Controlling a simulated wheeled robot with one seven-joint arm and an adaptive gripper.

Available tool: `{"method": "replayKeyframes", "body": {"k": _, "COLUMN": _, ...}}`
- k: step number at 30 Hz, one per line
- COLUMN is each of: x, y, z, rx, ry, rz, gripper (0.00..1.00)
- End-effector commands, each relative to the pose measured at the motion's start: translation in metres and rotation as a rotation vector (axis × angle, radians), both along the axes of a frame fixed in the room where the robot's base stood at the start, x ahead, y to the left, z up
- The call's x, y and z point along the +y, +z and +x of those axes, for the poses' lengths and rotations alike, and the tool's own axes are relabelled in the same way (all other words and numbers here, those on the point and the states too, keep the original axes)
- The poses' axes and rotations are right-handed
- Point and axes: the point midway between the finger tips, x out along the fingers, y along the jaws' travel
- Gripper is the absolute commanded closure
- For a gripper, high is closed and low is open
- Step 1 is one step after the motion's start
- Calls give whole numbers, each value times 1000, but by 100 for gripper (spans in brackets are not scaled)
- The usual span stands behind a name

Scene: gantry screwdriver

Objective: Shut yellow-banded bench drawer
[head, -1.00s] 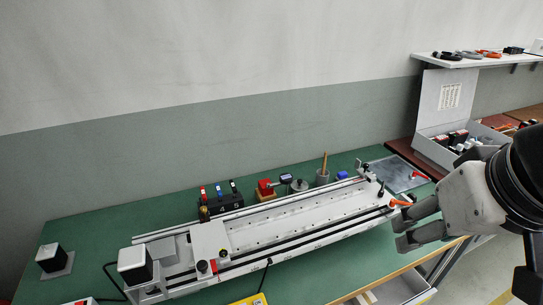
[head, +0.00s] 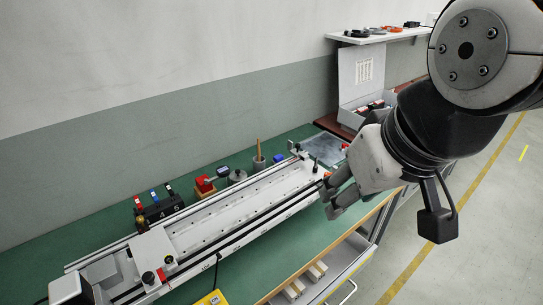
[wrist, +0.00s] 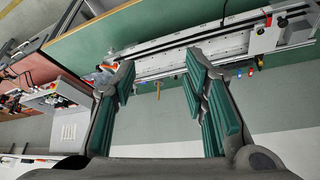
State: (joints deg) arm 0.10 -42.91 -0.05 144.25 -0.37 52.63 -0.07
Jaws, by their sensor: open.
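An open drawer (head: 346,262) juts out from under the bench's front edge at the lower right of the head view. It has a grey front with a bar handle (head: 349,291), and pale wooden blocks lie inside. My gripper (head: 330,201) is open and empty, above the bench's front edge near the right end of the gantry rail. It is above and behind the drawer, apart from it. In the wrist view my gripper's (wrist: 162,78) two green-padded fingers are spread with nothing between them.
The long gantry rail (head: 235,213) fills much of the green bench (head: 90,238). Coloured-handled tools (head: 153,208) and a wooden-handled pot (head: 258,163) stand behind it. Floor right of the bench is free.

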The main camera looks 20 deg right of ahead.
Motion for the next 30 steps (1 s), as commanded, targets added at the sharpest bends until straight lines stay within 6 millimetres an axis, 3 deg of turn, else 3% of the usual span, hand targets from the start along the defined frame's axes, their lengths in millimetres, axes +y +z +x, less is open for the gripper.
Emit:
{"method": "replayKeyframes", "body": {"k": 1, "x": -1, "y": -1, "z": 2, "rx": 2, "ry": -8, "rz": 3, "gripper": 76}}
{"method": "replayKeyframes", "body": {"k": 4, "x": -7, "y": -13, "z": 13, "rx": 18, "ry": -74, "rz": 26, "gripper": 98}}
{"method": "replayKeyframes", "body": {"k": 5, "x": -10, "y": -19, "z": 19, "rx": 25, "ry": -112, "rz": 40, "gripper": 100}}
{"method": "replayKeyframes", "body": {"k": 11, "x": -55, "y": -84, "z": 76, "rx": 100, "ry": -545, "rz": 197, "gripper": 100}}
{"method": "replayKeyframes", "body": {"k": 18, "x": -135, "y": -176, "z": 121, "rx": 164, "ry": -1170, "rz": 423, "gripper": 100}}
{"method": "replayKeyframes", "body": {"k": 24, "x": -210, "y": -262, "z": 129, "rx": 189, "ry": -1702, "rz": 613, "gripper": 100}}
{"method": "replayKeyframes", "body": {"k": 30, "x": -278, "y": -349, "z": 108, "rx": 195, "ry": -2209, "rz": 800, "gripper": 100}}
